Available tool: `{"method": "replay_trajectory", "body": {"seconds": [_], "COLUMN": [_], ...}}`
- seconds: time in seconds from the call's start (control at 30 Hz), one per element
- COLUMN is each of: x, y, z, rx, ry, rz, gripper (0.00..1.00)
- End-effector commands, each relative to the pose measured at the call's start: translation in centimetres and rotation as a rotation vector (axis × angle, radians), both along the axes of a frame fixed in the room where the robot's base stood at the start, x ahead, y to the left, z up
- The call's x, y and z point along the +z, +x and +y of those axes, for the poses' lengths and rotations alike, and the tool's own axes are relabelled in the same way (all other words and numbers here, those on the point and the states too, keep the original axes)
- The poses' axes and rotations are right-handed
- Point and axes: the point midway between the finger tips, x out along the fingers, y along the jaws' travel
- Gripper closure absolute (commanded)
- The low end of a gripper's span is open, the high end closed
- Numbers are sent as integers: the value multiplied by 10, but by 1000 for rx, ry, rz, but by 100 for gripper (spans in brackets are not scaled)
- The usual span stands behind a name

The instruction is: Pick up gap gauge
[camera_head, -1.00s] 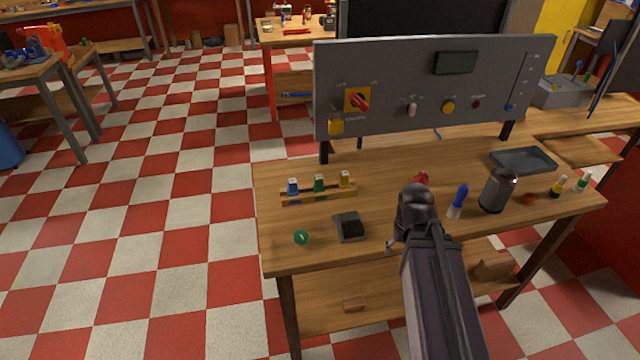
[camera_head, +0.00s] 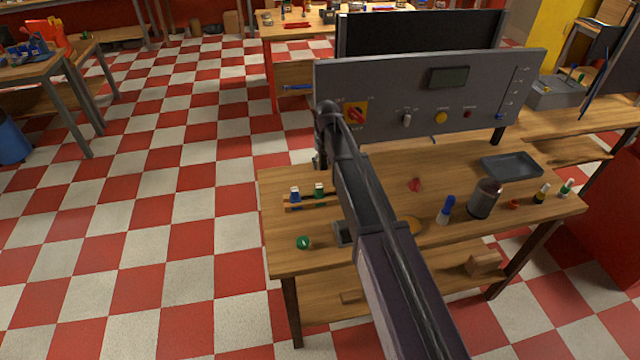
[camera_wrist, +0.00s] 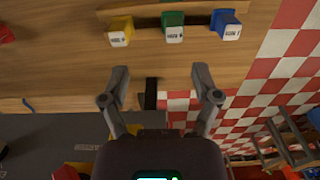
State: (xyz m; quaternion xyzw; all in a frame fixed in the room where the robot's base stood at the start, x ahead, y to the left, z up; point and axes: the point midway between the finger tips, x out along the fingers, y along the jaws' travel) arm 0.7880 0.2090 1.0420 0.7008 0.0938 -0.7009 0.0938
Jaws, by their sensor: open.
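A wooden rack (camera_head: 330,203) on the workbench holds coloured pieces with pale labelled ends. In the wrist view they are a yellow piece (camera_wrist: 121,32), a green piece (camera_wrist: 174,27) and a blue piece (camera_wrist: 225,25). In the head view the blue (camera_head: 295,196) and green (camera_head: 319,190) pieces show, and my arm hides the yellow one. I cannot read the labels or tell which thing is the gap gauge. My gripper (camera_wrist: 160,75) is open and empty, above the bench between rack and control panel, apart from the pieces.
The grey control panel (camera_head: 430,98) stands at the bench's back, close to my gripper. A dark leg (camera_wrist: 150,93) shows between the fingers. A green disc (camera_head: 303,243), blue-capped bottle (camera_head: 446,210), dark canister (camera_head: 484,198) and grey tray (camera_head: 512,165) are on the bench.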

Motion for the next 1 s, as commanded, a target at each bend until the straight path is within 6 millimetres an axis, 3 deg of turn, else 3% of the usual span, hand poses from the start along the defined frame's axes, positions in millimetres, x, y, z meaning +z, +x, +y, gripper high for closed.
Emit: {"method": "replay_trajectory", "body": {"seconds": [0.03,0.17,0.57,1.0], "x": [6,9,7,-18], "y": [9,14,14,14], "z": [9,18,18,17], "rx": [7,17,17,15], "ry": [0,0,0,0], "rz": [0,0,0,0], "gripper": [20,20,20,20]}}
